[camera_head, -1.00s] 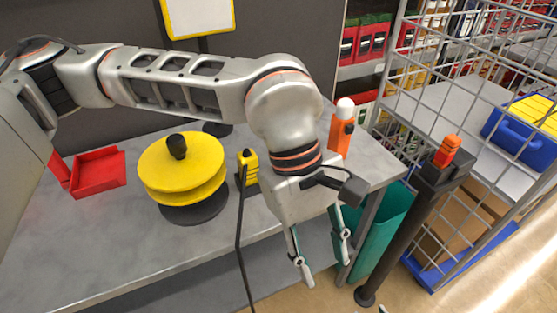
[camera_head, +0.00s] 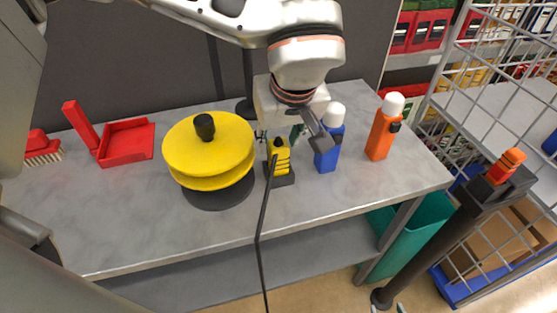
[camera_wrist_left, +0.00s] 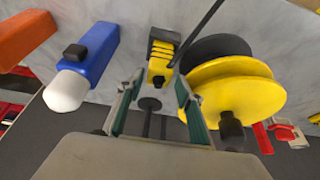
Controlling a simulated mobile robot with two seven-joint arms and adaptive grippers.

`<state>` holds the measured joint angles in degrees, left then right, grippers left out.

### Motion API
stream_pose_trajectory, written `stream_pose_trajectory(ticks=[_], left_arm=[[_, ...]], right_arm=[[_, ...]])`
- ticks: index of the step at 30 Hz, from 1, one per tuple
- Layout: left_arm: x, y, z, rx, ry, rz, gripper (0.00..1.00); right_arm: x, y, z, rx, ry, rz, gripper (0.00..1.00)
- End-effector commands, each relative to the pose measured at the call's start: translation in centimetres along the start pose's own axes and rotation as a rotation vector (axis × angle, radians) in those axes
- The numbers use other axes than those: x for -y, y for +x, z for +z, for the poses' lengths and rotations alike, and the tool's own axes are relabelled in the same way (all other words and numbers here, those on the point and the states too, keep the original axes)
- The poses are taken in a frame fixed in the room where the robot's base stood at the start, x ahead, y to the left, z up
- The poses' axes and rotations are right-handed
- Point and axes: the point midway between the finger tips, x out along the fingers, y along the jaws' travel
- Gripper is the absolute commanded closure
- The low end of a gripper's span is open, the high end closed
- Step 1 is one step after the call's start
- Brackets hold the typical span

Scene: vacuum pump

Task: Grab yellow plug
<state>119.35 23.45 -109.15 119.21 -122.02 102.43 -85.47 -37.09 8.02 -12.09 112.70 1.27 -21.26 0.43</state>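The yellow plug (camera_head: 281,158) stands upright on a dark base on the grey table, just right of the yellow round pump part. A black cable runs from it over the table's front edge. My left gripper (camera_head: 281,133) is open and points down close above the plug. In the left wrist view the plug (camera_wrist_left: 161,62) lies ahead, between the lines of the two spread fingers (camera_wrist_left: 158,92); I cannot tell whether they touch it.
The yellow pump part (camera_head: 190,150) with a black knob is close on the left. A blue bottle (camera_head: 328,152) and an orange bottle (camera_head: 382,133) stand to the right. A red dustpan (camera_head: 125,143) is at the far left. The table's front is clear apart from the cable.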

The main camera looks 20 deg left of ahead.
Motion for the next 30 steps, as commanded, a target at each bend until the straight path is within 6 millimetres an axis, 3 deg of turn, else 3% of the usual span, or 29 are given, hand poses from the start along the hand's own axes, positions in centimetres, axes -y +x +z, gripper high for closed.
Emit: stream_pose_trajectory(ticks=[6, 14, 15, 18, 19, 30], left_arm=[[-0.1, 2.8, 0.2, 0.003, 0.000, -0.001, 0.64], [-0.1, 3.1, 0.1, 0.000, 0.000, 0.001, 0.64], [-0.1, 3.1, 0.1, 0.000, 0.000, 0.001, 0.67], [-0.1, 3.1, 0.1, 0.001, 0.000, 0.001, 0.92], [-0.1, 3.1, 0.1, 0.001, 0.000, 0.001, 0.96], [-0.1, 2.8, 0.0, 0.000, -0.001, 0.001, 0.96]], right_arm=[[0.0, 0.0, 0.0, -0.001, -0.001, 0.001, 0.60], [-0.1, 0.0, -0.1, -0.003, -0.001, 0.001, 0.60], [-0.1, 0.0, -0.1, -0.003, -0.001, 0.001, 0.60], [-0.1, 0.0, -0.1, -0.003, -0.001, 0.002, 0.60], [-0.1, 0.0, -0.1, -0.003, -0.001, 0.002, 0.60], [-0.1, 0.1, -0.2, -0.005, -0.001, 0.002, 0.60]])
